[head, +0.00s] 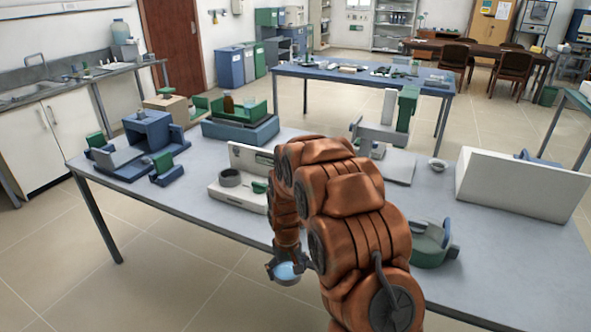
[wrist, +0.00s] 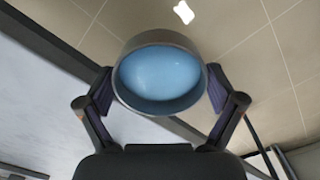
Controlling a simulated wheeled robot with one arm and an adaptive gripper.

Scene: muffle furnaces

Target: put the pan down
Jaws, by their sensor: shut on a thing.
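The pan (wrist: 160,78) is a round grey dish with a light blue inside. In the wrist view it sits between the two fingers of my gripper (wrist: 160,92), which are shut on its sides. In the head view the pan (head: 288,271) shows at the lower middle, at the front edge of the grey table (head: 150,205). My gripper (head: 286,272) holds it there, below my orange arm. In the wrist view the pan is over the floor, with the table edge running beside it. My arm hides part of the table behind the gripper.
A white device with a round grey ring (head: 238,195) stands on the table behind the gripper. A green round device (head: 430,242) is right of my arm, and a long white box (head: 520,185) stands farther right. Blue and green devices (head: 148,135) fill the left end.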

